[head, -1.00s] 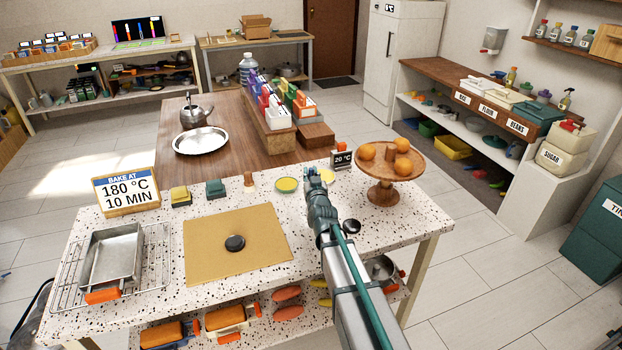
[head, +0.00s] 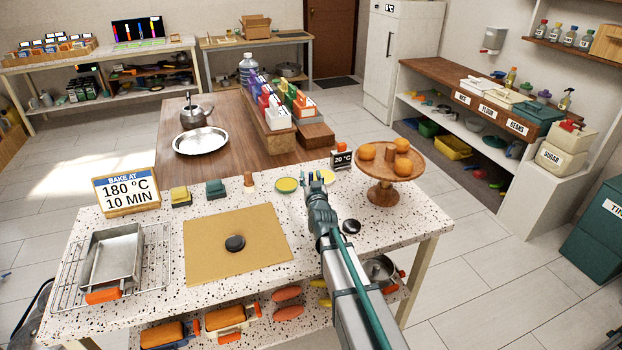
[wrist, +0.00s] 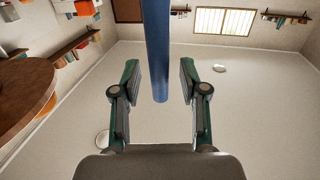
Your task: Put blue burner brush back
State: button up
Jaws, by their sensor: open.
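My gripper (head: 319,178) is above the far right part of the speckled table, left of the wooden fruit stand (head: 392,167). In the wrist view my gripper (wrist: 159,75) is open, its two fingers wide apart. A smooth blue rod (wrist: 158,50) runs down from the top edge between the fingers, with a visible gap on each side. It looks like a handle, but its brush end is not in view, so I cannot tell for sure that it is the burner brush. I cannot make it out in the head view.
Yellow (head: 181,196) and teal (head: 215,189) blocks, a yellow-green dish (head: 287,185) and a temperature sign (head: 341,159) line the table's far side. A tan mat (head: 236,262) carries a dark disc. A metal pan (head: 111,257) is on a rack at left.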

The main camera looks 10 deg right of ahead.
jog(key=shift+r, duration=0.2)
jog(key=s+b, duration=0.2)
jog(key=s, duration=1)
jog(key=shift+a+b, duration=0.2)
jog(key=shift+b, duration=0.1)
